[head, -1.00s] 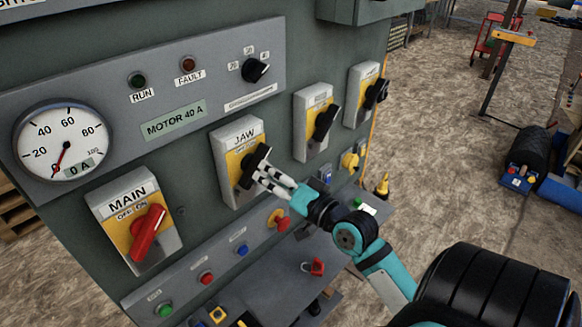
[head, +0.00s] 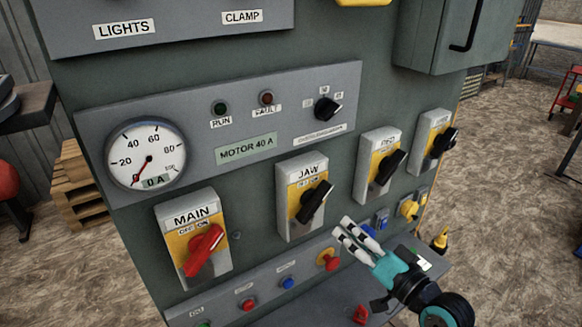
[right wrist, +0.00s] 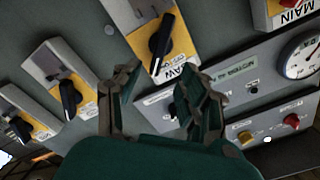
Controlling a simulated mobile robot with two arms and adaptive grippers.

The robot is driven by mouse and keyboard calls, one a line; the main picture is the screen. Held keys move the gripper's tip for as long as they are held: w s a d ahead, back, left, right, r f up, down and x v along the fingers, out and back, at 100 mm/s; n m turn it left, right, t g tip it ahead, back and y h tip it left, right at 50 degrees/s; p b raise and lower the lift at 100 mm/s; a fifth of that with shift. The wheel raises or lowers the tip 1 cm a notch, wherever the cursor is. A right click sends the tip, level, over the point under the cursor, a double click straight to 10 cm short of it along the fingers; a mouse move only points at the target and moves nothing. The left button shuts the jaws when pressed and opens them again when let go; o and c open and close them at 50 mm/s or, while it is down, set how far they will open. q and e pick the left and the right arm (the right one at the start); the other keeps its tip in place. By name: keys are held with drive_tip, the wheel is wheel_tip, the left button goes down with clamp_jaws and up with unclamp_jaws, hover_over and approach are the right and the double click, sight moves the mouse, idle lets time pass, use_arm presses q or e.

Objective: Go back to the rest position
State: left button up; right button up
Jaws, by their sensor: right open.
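My right gripper (head: 347,232) is open and empty in the head view, below and to the right of the JAW switch (head: 313,203). It is apart from the switch's black handle, which points up and to the right. In the right wrist view the two fingers (right wrist: 160,95) are spread, with the JAW switch (right wrist: 185,48) beyond them. The red MAIN handle (head: 204,248) is tilted up and to the right. My left gripper is not in view.
The grey control cabinet has a gauge (head: 146,156) reading near 0 A. Two more black-handled switches (head: 378,165) (head: 432,140) are to the right. A red mushroom button (head: 328,259) is left of my gripper. A shelf with a red padlock (head: 361,314) is below.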

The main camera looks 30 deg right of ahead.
drive_tip(key=s+a+f+n+g+y, duration=0.1)
drive_tip(key=s+a+f+n+g, duration=0.15)
drive_tip(key=a+f+g, duration=0.35)
drive_tip(key=s+a+f+n+g+y, duration=0.1)
drive_tip(key=a+f+n, duration=0.2)
drive_tip(key=f, duration=0.5)
drive_tip(key=s+a+f+n+g+h, duration=0.3)
drive_tip(key=s+a+f+n+g, duration=0.15)
drive_tip(key=s+f+g, duration=0.5)
drive_tip(key=s+f+b, duration=0.2)
drive_tip(key=f+b, duration=0.2)
drive_tip(key=f, duration=1.3)
drive_tip(key=s+f+b, duration=0.2)
drive_tip(key=f+b, duration=0.2)
drive_tip(key=f, duration=1.2)
drive_tip(key=s+d+f+b, duration=0.1)
drive_tip(key=s+f+b, duration=0.1)
drive_tip(key=s+f, duration=0.6)
drive_tip(key=s+d+f+b, duration=0.2)
drive_tip(key=s+f, duration=0.5)
drive_tip(key=f, duration=0.6)
drive_tip(key=shift+s+n+b, duration=0.3)
drive_tip(key=shift+s+b, duration=0.05)
drive_tip(key=shift+b, duration=0.5)
drive_tip(key=shift+f+g, duration=0.1)
drive_tip(key=shift+g, duration=0.15)
